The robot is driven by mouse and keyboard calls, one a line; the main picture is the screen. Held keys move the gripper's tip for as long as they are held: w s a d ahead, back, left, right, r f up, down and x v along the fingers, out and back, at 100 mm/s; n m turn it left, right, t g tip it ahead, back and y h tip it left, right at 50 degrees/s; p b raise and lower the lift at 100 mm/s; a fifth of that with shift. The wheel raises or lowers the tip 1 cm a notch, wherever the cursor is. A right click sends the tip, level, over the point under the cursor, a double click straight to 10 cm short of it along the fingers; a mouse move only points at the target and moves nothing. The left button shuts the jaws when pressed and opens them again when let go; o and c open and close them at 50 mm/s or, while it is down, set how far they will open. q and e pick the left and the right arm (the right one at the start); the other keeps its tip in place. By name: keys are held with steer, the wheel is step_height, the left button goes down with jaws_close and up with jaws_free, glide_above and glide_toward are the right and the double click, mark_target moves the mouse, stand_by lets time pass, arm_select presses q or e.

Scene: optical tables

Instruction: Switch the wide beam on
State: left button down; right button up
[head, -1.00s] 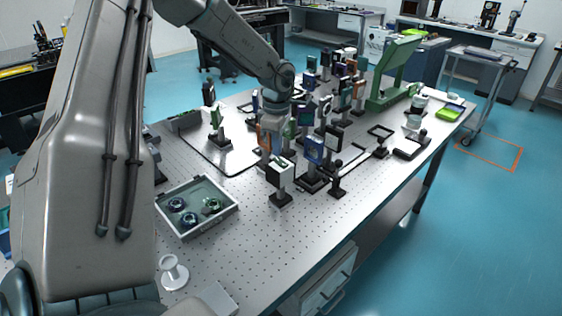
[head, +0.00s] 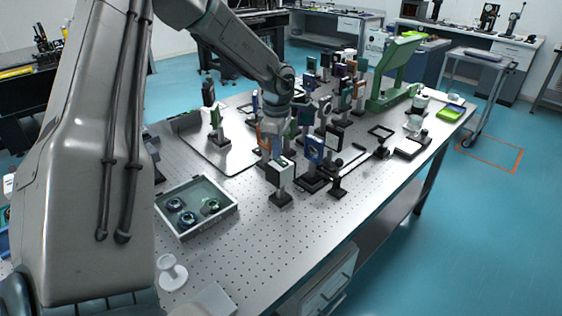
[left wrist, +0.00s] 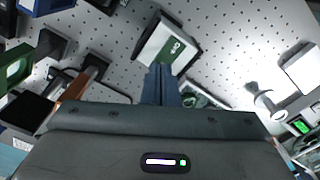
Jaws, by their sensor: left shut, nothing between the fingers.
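A white-faced block on a dark post (head: 280,173) stands on the perforated optical table (head: 300,240). In the left wrist view, a white box with a green marked panel (left wrist: 168,48) lies just beyond the fingertips; it seems to be the same block. My left gripper (left wrist: 161,70) is shut and empty, its tips close to the lower edge of that panel. I cannot tell whether they touch. In the head view the left gripper (head: 279,148) points down just behind the block, its tips partly hidden. No label reading wide beam is legible. My right gripper is not in view.
Several post-mounted optics (head: 313,152) crowd the table around and behind the gripper. A grey tray with round parts (head: 232,212) and a white pedestal (head: 172,272) stand nearer. A green frame (head: 393,80) stands at the back. The table's front middle is clear.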

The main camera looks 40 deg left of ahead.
arm_select(q)
steer(key=shift+f, duration=0.15)
steer(key=shift+r+p, duration=0.9)
steer(key=shift+r, duration=2.6)
